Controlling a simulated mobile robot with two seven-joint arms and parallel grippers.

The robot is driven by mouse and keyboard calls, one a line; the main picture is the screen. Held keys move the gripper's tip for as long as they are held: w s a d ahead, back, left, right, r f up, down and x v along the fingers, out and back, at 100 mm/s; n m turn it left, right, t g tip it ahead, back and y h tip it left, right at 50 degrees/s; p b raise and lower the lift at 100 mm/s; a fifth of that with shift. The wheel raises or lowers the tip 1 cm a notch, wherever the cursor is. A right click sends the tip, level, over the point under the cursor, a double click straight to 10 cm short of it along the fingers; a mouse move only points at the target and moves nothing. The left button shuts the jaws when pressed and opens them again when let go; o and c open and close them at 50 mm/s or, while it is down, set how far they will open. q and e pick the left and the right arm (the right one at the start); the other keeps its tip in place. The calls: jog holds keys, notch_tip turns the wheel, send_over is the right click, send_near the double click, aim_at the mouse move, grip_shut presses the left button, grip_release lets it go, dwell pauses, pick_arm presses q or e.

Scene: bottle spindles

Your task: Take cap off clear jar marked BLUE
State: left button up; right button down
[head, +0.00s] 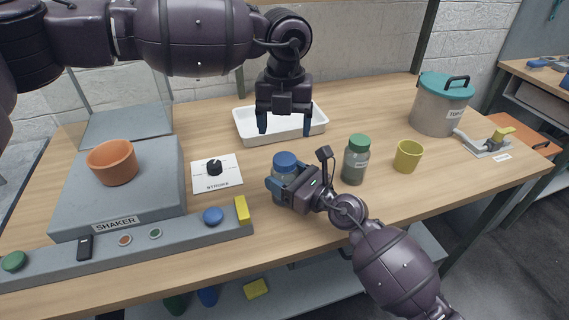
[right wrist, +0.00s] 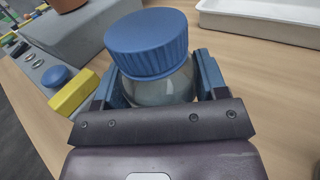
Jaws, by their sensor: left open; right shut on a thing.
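The clear jar (head: 283,181) with a blue cap (head: 285,160) stands upright on the table, in the middle of the head view. My right gripper (head: 280,190) is shut on the jar body below the cap. In the right wrist view the jar's glass (right wrist: 160,90) sits between the blue fingers, and the ribbed blue cap (right wrist: 150,45) is on top. Any label on the jar is hidden. My left gripper (head: 284,130) is open, pointing down, empty, behind and above the capped jar, in front of the white tray.
A white tray (head: 246,127) lies behind. A green-capped jar (head: 355,165) and a yellow cup (head: 408,157) stand to the right. The grey shaker (head: 150,190) with an orange pot (head: 112,165) and a stroke dial box (head: 215,174) are at left. A lidded bucket (head: 438,108) stands far right.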

aim_at(285, 158)
pick_arm(q)
jog(key=m, duration=0.4)
jog(key=shift+d+m, duration=0.1)
jog(key=shift+m, duration=0.3)
jog(key=m, duration=1.1)
jog(key=shift+s+f, duration=0.1)
jog(key=m, duration=0.8)
jog(key=shift+m, duration=0.3)
jog(key=m, duration=1.5)
jog(key=shift+m, duration=0.3)
jog(key=shift+f, duration=3.95)
jog(key=shift+c, duration=0.2)
